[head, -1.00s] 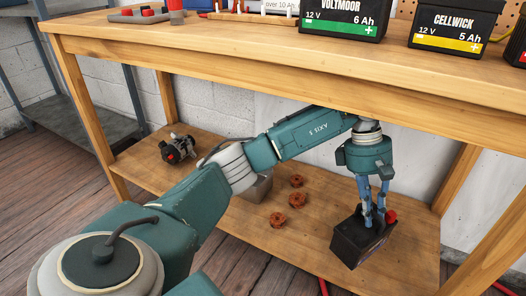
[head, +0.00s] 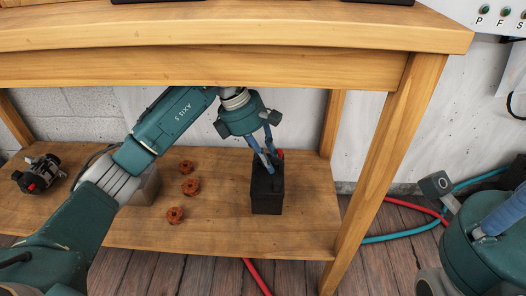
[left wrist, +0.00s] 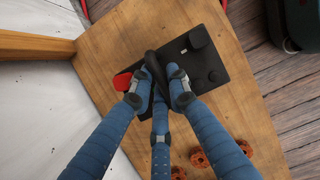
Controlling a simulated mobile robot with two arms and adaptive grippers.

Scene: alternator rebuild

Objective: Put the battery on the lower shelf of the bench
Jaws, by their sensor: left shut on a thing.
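The battery (head: 267,194) is a black box with a red terminal cap. It is upright at the right part of the bench's lower shelf (head: 225,235), and its base looks to be at the board; I cannot tell whether its full weight rests there. My left gripper (head: 268,166) reaches down under the bench top and is shut on the battery's top. In the left wrist view the fingers close on the dark handle of the battery (left wrist: 215,65), with the red cap beside them. Part of my right arm (head: 470,250) shows at the lower right; its fingertips are not clear.
Several rust-coloured rings (head: 190,187) lie left of the battery. A grey block (head: 146,188) and a dark alternator-like part (head: 38,175) are further left. The bench's front right leg (head: 385,175) stands right of the battery. Red and teal hoses (head: 400,232) lie on the floor.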

